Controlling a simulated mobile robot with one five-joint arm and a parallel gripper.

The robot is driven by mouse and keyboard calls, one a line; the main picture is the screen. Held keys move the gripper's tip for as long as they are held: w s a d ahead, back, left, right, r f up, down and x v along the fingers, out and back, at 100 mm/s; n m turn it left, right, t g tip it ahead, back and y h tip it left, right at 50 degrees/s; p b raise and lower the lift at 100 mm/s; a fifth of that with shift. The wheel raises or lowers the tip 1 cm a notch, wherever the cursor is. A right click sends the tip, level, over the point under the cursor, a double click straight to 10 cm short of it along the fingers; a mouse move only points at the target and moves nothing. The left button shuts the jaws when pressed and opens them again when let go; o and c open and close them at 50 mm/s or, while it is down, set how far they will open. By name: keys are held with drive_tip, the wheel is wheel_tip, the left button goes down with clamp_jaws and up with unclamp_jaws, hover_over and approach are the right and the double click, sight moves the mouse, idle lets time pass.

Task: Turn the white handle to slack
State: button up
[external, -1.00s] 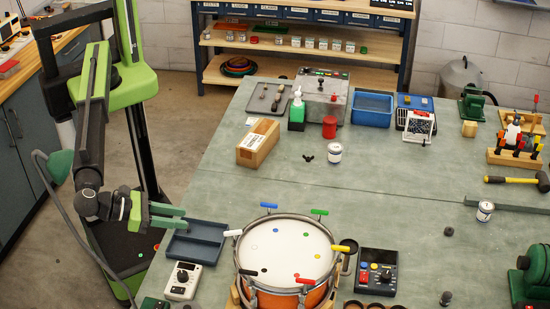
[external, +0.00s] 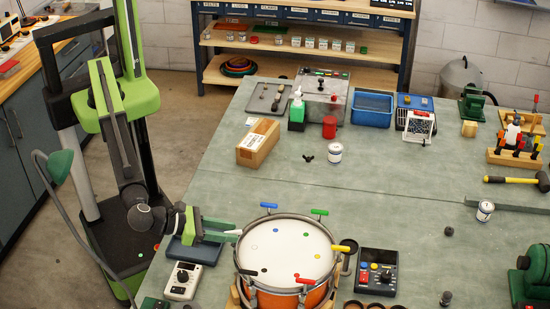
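The drum (external: 289,250) has an orange shell and a white head, and it sits at the front of the bench with coloured handles around its rim. The white handle is on the left side of the rim, and my gripper (external: 236,232) is right at it. The green fingers reach in from the left, one on the far side and one on the near side of the handle's place. They hide most or all of the handle. I cannot tell whether the fingers are pressed on it or its exact angle.
Neighbouring rim handles are blue (external: 268,205), green (external: 320,212), yellow (external: 340,248) and red (external: 304,281). A blue tray (external: 196,253) lies under my gripper. A white control box (external: 182,281) is in front of it, and a dark button box (external: 376,273) stands right of the drum.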

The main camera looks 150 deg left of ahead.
drive_tip(key=shift+x, duration=0.95)
clamp_jaws()
